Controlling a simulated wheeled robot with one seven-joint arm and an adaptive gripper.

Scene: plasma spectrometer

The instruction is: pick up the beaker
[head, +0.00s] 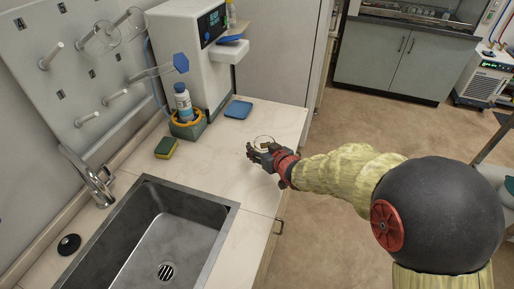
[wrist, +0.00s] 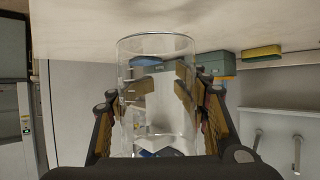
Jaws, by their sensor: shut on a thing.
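The beaker is clear glass. In the wrist view the beaker (wrist: 155,48) stands between the two fingers of my gripper (wrist: 158,92), with a finger against each side. In the head view the beaker (head: 263,139) is a small clear rim at my gripper (head: 258,150), over the pale countertop near its right edge. The gripper is shut on the beaker. My fingers hide part of the beaker in the head view. I cannot tell whether its base touches the counter.
A steel sink (head: 165,225) is set in the counter (head: 215,165). A sponge (head: 166,148), a blue item (head: 238,109) and a bottle (head: 184,100) in a holder stand behind. A white instrument (head: 190,45) and a pegboard with glassware (head: 75,70) are at the back left. Open floor (head: 370,120) lies right.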

